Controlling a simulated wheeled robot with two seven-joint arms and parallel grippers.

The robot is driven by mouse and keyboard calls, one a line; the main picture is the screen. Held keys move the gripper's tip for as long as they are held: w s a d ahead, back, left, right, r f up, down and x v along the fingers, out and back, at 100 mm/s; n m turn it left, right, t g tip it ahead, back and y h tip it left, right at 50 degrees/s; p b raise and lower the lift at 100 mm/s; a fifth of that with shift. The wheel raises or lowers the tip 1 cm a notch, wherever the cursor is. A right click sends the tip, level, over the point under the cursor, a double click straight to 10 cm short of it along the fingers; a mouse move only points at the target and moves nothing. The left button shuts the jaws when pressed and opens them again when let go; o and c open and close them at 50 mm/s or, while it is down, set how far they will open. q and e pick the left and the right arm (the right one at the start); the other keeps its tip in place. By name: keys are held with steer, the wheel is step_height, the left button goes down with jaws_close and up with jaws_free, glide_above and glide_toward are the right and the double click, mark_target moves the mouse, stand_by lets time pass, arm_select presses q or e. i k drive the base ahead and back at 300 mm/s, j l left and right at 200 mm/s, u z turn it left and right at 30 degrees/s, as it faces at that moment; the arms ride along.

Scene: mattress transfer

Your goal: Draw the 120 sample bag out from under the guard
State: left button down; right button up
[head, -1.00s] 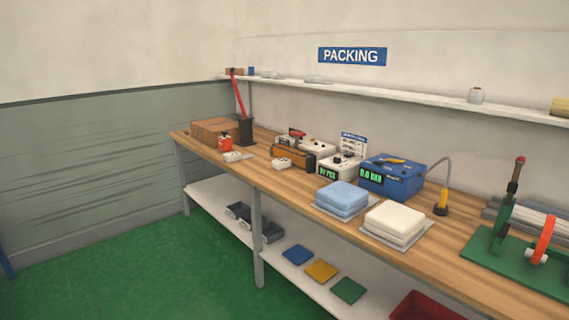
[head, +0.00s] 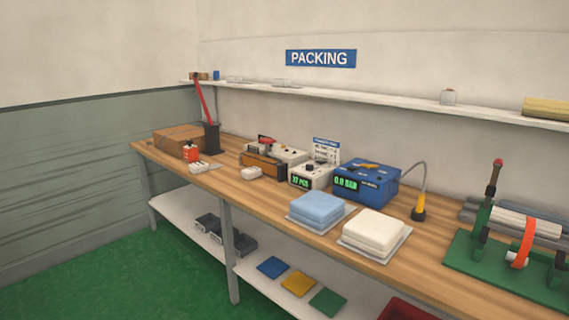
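I cannot make out a bag marked 120 or a part that is clearly a guard in the head view. On the bench, a blue folded stack (head: 318,209) and a white folded stack (head: 374,232) each lie on a thin pale sheet. A blue box with a green display (head: 366,183) stands behind them. At the right, a green-based machine (head: 508,262) carries a grey roller, an orange-red band (head: 525,243) and an upright lever. Neither of my grippers is in view.
The wooden bench (head: 262,195) runs along the wall. A lower shelf (head: 180,206) holds dark bins and coloured squares. Green floor (head: 90,270) in front is clear.

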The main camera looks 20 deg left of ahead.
mark_target(250, 173)
steer(key=i+j+z, duration=0.2)
steer(key=i+j, duration=0.15)
steer(key=j, duration=0.25)
steer(key=i+j+z, duration=0.25)
steer(key=j, duration=0.4)
steer(key=i+j+z, duration=0.1)
steer(key=i+j, duration=0.15)
steer(key=i+j+z, duration=0.1)
steer(key=j, duration=0.35)
